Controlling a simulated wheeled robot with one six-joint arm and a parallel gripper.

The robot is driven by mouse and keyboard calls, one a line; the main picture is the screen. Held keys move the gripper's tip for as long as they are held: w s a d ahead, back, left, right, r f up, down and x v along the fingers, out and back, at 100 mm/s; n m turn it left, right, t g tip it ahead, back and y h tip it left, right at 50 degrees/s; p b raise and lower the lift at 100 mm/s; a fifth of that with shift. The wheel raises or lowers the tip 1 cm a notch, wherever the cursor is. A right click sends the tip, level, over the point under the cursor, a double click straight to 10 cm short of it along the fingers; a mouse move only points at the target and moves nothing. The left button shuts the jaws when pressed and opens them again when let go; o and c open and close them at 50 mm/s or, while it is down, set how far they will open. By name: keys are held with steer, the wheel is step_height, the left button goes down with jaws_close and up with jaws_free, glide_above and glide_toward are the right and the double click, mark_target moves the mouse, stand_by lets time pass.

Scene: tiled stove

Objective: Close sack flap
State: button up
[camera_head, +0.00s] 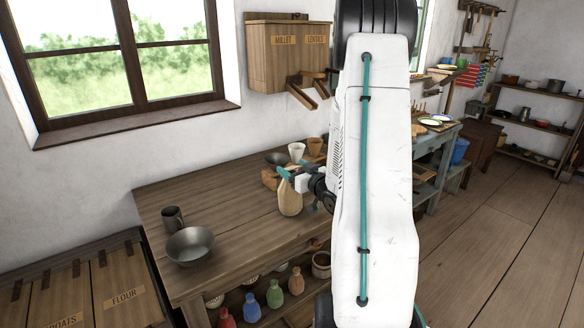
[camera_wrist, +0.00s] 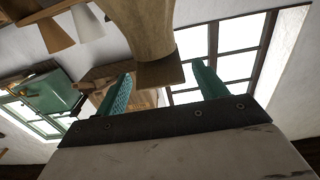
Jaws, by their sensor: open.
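A small beige sack (camera_head: 290,198) stands upright on the wooden worktable. In the wrist view, which is upside down, its pale body (camera_wrist: 146,25) hangs from the top edge and ends in a darker brown flap-like piece (camera_wrist: 158,74). I cannot tell how far that piece is folded. My gripper (camera_head: 291,180) is at the upper part of the sack in the head view. In the wrist view my gripper (camera_wrist: 161,80) is open, with one teal finger on each side of the brown piece and gaps visible beside it. My arm covers part of the table right of the sack.
White (camera_head: 296,151) and brown (camera_head: 315,147) cups stand behind the sack. A metal bowl (camera_head: 190,246) and dark mug (camera_head: 172,217) are at the table's left. A wall box (camera_head: 285,60) with scoops hangs above. Several colored bottles sit below. The middle-left tabletop is clear.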

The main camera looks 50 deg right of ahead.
steer(key=shift+x, duration=0.75)
steer(key=c, duration=1)
steer(key=shift+s+a+f+t, duration=0.1)
steer(key=shift+f+t, duration=0.4)
steer(key=shift+t, duration=0.4)
steer(key=shift+s+f+t+h, duration=0.15)
steer(key=shift+t+h, duration=0.15)
steer(key=shift+t, duration=0.45)
steer(key=shift+s+f+t+h, duration=0.1)
steer(key=shift+f+t+h, duration=0.15)
steer(key=shift+t, duration=0.5)
steer(key=o, duration=1)
